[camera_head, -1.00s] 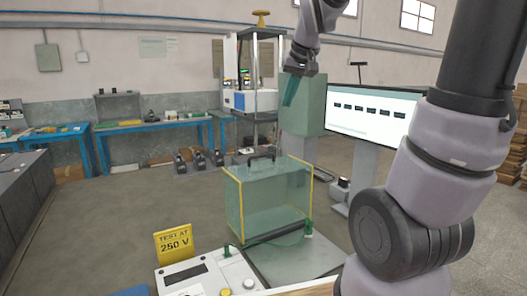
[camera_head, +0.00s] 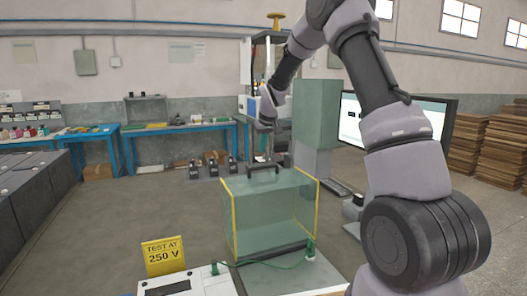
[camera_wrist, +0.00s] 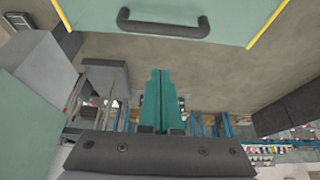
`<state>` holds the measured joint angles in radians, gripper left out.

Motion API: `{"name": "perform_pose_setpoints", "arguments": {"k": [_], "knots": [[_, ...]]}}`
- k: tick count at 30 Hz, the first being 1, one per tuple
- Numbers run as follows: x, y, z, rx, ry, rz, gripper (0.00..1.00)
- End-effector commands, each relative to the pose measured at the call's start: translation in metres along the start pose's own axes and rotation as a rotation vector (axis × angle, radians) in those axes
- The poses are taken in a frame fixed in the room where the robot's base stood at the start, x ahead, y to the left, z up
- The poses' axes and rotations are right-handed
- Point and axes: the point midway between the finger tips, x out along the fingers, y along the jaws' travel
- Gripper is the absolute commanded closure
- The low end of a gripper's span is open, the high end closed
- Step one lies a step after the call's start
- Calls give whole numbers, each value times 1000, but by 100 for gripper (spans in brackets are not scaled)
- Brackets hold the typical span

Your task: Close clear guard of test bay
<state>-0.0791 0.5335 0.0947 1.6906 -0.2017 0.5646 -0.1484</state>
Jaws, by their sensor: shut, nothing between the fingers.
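The clear guard (camera_head: 280,212) is a greenish see-through box with yellow edges, standing by a grey base plate (camera_head: 312,276). A black handle (camera_head: 263,168) is on its upper part. I cannot tell whether its lower edge rests flat on the plate. In the wrist view, the handle (camera_wrist: 163,27) and guard panel (camera_wrist: 225,12) are at the top. My gripper's teal fingers (camera_wrist: 160,73) are together, empty and apart from the handle, their tips pointing toward it. In the head view my wrist comes down behind the handle; the fingers are hard to make out there.
A yellow "TEST AT 250 V" sign (camera_head: 164,255) and a white control box (camera_head: 185,284) stand in front. A green cable (camera_head: 265,264) runs to the plate. A monitor (camera_head: 350,118) and green cabinet (camera_head: 316,112) are behind right. Floor left of the guard is clear.

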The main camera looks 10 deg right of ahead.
Motion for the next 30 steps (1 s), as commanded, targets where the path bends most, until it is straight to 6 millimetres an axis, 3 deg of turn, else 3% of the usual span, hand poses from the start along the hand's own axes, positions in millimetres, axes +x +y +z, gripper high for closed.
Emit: {"name": "perform_pose_setpoints", "arguments": {"k": [12,21,30], "knots": [[82,0,2,0,-3,0,100],[58,0,28,1,-1,0,100],[55,0,32,1,0,0,100]]}}
